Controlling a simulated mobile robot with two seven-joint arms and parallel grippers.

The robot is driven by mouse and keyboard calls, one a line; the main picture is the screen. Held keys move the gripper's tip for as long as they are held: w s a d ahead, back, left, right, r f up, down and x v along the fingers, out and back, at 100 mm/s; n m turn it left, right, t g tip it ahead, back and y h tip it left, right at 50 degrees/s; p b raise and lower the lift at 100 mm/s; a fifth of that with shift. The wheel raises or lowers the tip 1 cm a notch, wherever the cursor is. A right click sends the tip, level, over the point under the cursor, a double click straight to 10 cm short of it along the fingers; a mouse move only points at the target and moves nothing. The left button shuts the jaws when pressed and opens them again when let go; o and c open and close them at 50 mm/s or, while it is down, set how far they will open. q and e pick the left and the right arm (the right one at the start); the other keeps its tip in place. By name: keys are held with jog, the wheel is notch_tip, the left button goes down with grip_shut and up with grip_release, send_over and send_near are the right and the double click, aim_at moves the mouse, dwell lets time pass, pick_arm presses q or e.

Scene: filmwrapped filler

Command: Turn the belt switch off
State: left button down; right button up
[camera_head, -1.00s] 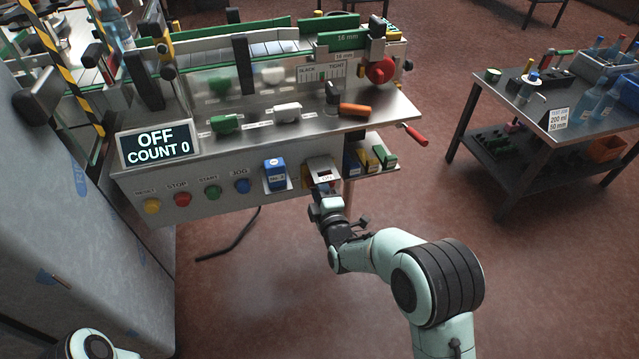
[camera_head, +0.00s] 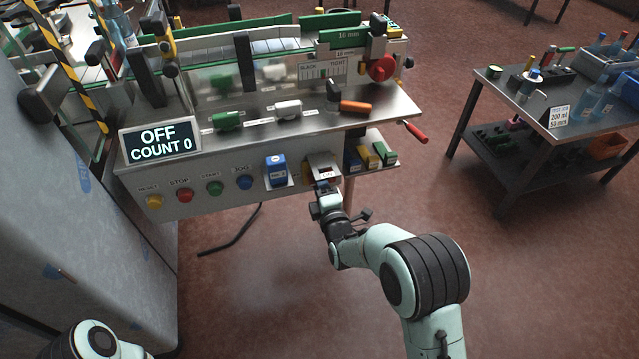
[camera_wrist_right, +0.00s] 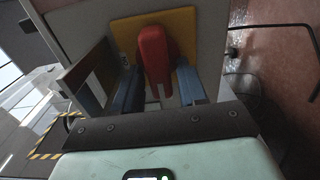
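The belt switch (camera_head: 309,174) is on the right part of the machine's front panel, largely hidden by its light label plate and my gripper in the head view. In the right wrist view its red handle (camera_wrist_right: 154,52) stands out from a yellow plate (camera_wrist_right: 187,35). My right gripper (camera_head: 323,186) is at the switch. Its two blue-grey fingers (camera_wrist_right: 158,82) are apart, one on each side of the red handle; I cannot tell if either touches it. The display (camera_head: 158,143) reads OFF, COUNT 0. My left gripper is out of view.
A blue switch box (camera_head: 276,171) sits left of the belt switch, beyond it a row of buttons (camera_head: 214,188). Small coloured boxes (camera_head: 369,158) are on a shelf to the right. A red-handled lever (camera_head: 415,132) sticks out at the right. A side table (camera_head: 530,125) stands farther right.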

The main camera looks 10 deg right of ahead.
jog(key=shift+s, duration=0.1)
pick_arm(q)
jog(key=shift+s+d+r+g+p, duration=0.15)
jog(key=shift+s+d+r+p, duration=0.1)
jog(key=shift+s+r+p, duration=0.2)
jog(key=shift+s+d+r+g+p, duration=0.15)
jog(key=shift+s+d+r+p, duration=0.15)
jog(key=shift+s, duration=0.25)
pick_arm(e)
jog(key=s, duration=1.3)
jog(key=shift+s+d, duration=0.15)
jog(key=shift+d, duration=0.1)
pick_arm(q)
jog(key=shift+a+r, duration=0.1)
